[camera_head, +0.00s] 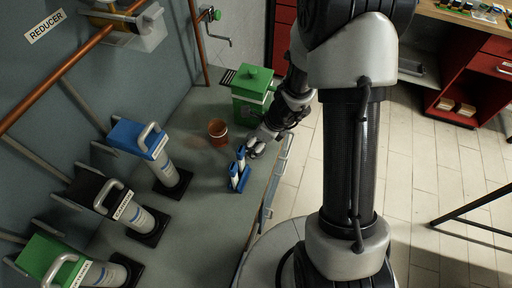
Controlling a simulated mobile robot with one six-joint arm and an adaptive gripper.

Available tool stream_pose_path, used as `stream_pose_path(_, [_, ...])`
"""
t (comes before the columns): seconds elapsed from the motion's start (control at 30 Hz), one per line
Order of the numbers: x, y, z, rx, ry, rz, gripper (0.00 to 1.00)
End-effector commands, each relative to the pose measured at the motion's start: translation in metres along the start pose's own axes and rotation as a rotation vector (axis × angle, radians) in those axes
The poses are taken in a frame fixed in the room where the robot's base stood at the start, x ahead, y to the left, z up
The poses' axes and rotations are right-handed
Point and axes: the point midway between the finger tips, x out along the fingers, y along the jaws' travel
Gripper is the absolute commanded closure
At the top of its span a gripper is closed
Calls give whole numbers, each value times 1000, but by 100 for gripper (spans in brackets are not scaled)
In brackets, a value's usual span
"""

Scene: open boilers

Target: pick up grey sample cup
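I cannot clearly make out a grey sample cup in the head view. A reddish-brown cup (218,137) stands upright on the grey bench, left of my gripper. A small blue holder with white-and-blue upright pieces (239,178) stands on the bench just below my gripper in the picture. My gripper (252,151) is low over the bench, close to the top of that holder. The fingers are small and dark here, so I cannot tell whether they are open or hold anything.
A green box (252,84) stands behind my gripper. Blue-topped (150,150), black-topped (120,207) and green-topped (75,262) boilers with handles line the left side. A rail (277,180) edges the bench at right. The bench between boilers and holder is clear.

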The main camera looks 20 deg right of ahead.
Motion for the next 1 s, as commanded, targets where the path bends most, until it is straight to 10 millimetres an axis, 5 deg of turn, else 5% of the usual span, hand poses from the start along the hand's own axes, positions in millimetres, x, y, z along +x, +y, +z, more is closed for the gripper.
stream_pose_path(0.17, [-1, 0, 0, 0, 0, -1, 26])
stream_pose_path(0.83, [-1, 0, 0, 1, 0, -1, 71])
stream_pose_path(1.0, [-1, 0, 0, 1, 0, -1, 72])
